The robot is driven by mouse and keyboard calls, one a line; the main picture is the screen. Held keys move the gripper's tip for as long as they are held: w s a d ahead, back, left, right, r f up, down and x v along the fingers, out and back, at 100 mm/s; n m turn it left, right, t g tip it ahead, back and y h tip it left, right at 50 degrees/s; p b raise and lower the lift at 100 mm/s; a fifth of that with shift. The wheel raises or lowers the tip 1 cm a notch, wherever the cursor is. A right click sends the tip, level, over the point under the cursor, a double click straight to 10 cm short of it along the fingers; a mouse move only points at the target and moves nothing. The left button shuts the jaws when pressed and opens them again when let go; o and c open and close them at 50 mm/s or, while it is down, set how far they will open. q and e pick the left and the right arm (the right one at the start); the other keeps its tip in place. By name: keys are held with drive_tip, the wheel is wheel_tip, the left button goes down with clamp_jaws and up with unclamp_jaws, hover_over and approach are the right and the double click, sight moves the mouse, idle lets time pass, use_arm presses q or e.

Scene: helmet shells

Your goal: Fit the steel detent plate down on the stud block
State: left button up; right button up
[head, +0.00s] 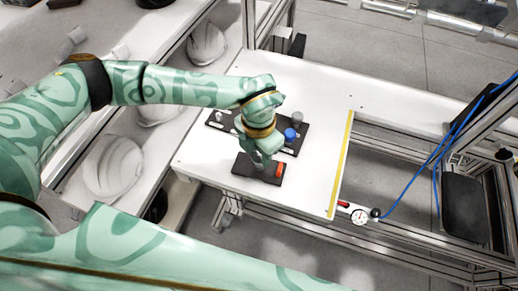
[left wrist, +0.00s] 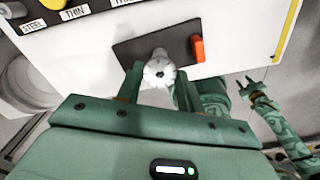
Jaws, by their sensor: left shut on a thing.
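My left gripper (left wrist: 158,92) is shut on a pale grey, rounded knob-like piece (left wrist: 158,68) with a dark hole in its top. I take it for the steel detent plate's handle; the plate itself cannot be made out. It is over a dark flat base (left wrist: 130,48) with an orange-red block at one end (left wrist: 197,48). In the head view the left gripper (head: 264,165) covers the middle of this base (head: 241,166). The stud is hidden, and I cannot tell whether the piece touches the base. My right gripper (left wrist: 246,84) is open and empty, away beyond the table edge.
A yellow strip (head: 341,165) runs along the table's right side. The white table (head: 325,100) is clear behind.

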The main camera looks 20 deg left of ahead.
sight(259, 159)
use_arm(q)
drive_tip(key=shift+f+b, duration=0.7)
drive_tip(key=shift+f, duration=0.95)
drive_tip(key=o, duration=1.1)
drive_tip(key=shift+c, duration=0.2)
wheel_tip(259, 159, up, 16)
drive_tip(key=p, duration=0.2)
drive_tip(key=shift+r+p, duration=0.15)
drive_tip(key=shift+p, duration=0.2)
